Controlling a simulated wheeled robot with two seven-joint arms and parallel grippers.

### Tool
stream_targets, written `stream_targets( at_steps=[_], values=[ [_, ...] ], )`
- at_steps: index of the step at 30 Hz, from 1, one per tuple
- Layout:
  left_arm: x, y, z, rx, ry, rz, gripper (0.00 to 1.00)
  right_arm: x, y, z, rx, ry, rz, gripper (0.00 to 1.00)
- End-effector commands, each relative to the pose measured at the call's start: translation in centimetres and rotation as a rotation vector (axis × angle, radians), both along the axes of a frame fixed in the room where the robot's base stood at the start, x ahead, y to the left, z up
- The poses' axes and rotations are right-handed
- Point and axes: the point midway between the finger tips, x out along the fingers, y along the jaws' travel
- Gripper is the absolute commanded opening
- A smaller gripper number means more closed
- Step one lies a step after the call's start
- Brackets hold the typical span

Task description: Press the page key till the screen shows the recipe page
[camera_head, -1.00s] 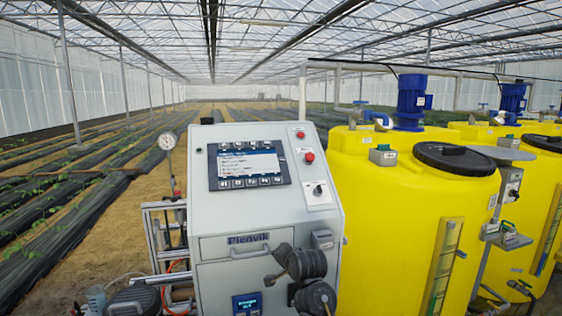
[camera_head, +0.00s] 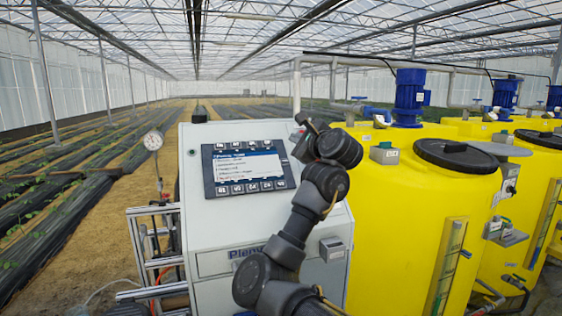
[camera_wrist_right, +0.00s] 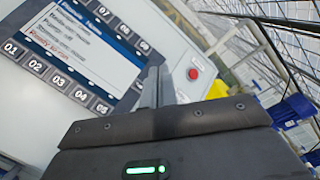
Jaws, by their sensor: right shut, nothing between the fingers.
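The control panel's screen (camera_head: 246,166) is lit, with a dark title bar and several text lines on white; its text is too small to read surely. It also shows tilted in the right wrist view (camera_wrist_right: 85,35). Number-marked keys (camera_head: 251,187) run along the screen's two long edges; in the right wrist view, keys 01 to 05 (camera_wrist_right: 57,81) and 07 to 09 are readable. I cannot tell which is the page key. My right gripper (camera_head: 301,127) is shut and empty, beside the panel's right edge; its fingers (camera_wrist_right: 157,84) appear apart from the keys. My left gripper is not in view.
The grey cabinet (camera_head: 225,230) carries the panel. A red button (camera_wrist_right: 193,73) sits right of the fingers in the wrist view. Yellow tanks (camera_head: 400,215) stand close on the right. A dial gauge (camera_head: 153,140) rises at the cabinet's left.

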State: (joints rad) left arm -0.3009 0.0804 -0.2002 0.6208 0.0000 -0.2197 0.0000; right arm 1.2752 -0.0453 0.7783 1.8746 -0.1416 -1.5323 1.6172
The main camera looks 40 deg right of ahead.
Motion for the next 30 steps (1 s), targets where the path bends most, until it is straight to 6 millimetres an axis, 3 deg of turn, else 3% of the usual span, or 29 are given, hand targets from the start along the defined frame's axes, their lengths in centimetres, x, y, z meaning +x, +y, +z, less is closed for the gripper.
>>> stream_targets(
  at_steps=[4,11,18,30],
  values=[
    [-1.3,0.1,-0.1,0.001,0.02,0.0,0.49,-0.2,-0.3,0.0,-0.002,0.0,-0.005,0.0],
    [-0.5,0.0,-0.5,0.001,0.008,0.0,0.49,0.2,-0.3,-0.7,-0.004,0.002,-0.004,0.0],
    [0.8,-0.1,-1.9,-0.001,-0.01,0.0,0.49,2.1,-0.8,-3.0,-0.004,0.004,-0.001,0.0],
    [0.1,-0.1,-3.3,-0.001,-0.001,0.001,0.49,5.1,-1.7,-6.1,-0.003,0.003,0.001,0.0]
  ],
)
